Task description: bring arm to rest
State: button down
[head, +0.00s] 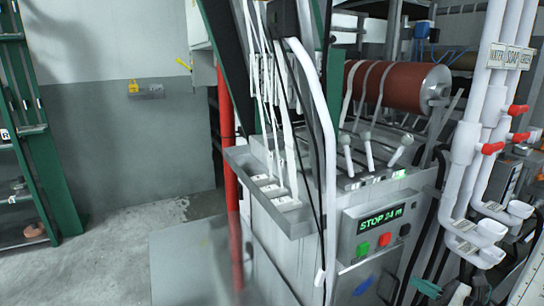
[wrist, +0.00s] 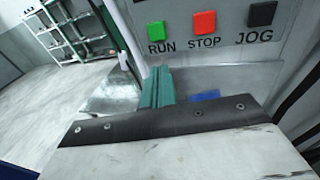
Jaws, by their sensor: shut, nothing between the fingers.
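My gripper (wrist: 158,74) shows its teal fingers together and empty in the wrist view, pointing at the front of the grey dyeing machine. In the head view, my gripper (head: 424,286) is a small teal shape at the lower right, in front of the machine and right of its control box (head: 376,225). The box display reads "STOP 24 m". The green RUN button (wrist: 156,31), red STOP button (wrist: 204,22) and black JOG button (wrist: 262,13) are above the fingers in the wrist view. The fingers appear apart from the buttons.
White vertical pipes (head: 492,110) with red valve handles stand close on the right. White webbing strands (head: 318,110) run down the machine's left side. A red post (head: 228,170) stands beside it. A green rack (head: 30,130) is far left; the floor (head: 120,240) between is clear.

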jog(key=s+a+r+n+g+y, duration=0.3)
jog(key=s+a+r+n+g, duration=0.75)
jog(key=a+n+g, duration=0.4)
jog(key=s+a+r+n+t+h, duration=0.1)
jog(key=s+r+n+h, duration=0.4)
jog(key=r+n+h, duration=0.1)
jog(key=s+a+r+n+h, duration=0.2)
jog(key=s+r+n+h, duration=0.4)
jog(key=r+n, duration=0.2)
jog(key=shift+s+a+r+n+t+h, duration=0.15)
jog(key=shift+a+r+n+t+h, duration=0.15)
jog(key=shift+r, duration=0.35)
